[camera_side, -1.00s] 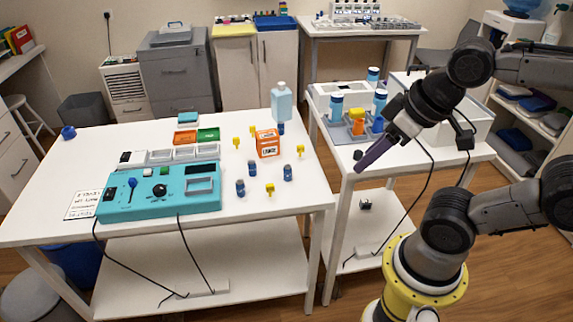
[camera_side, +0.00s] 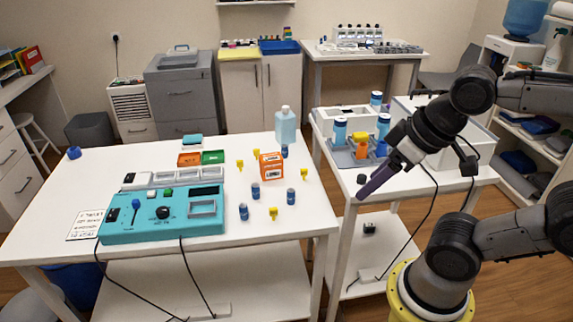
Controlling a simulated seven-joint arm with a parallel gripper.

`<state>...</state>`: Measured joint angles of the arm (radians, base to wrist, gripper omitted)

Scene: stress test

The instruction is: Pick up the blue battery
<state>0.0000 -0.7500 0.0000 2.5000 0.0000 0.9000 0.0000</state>
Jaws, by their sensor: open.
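Several small dark blue cylinders that look like batteries stand on the white table. One (camera_side: 255,191) is left of the orange box, one (camera_side: 243,211) is nearer the front, and one (camera_side: 290,196) is to the right. Another blue piece (camera_side: 284,151) shows beside the pale bottle, partly hidden.
A teal tester box (camera_side: 162,228) with cables sits at the table's front left. Yellow pieces (camera_side: 273,213) stand among the batteries, around an orange box (camera_side: 271,167). A pale blue bottle (camera_side: 285,124) stands behind. Small trays (camera_side: 165,178) lie behind the tester.

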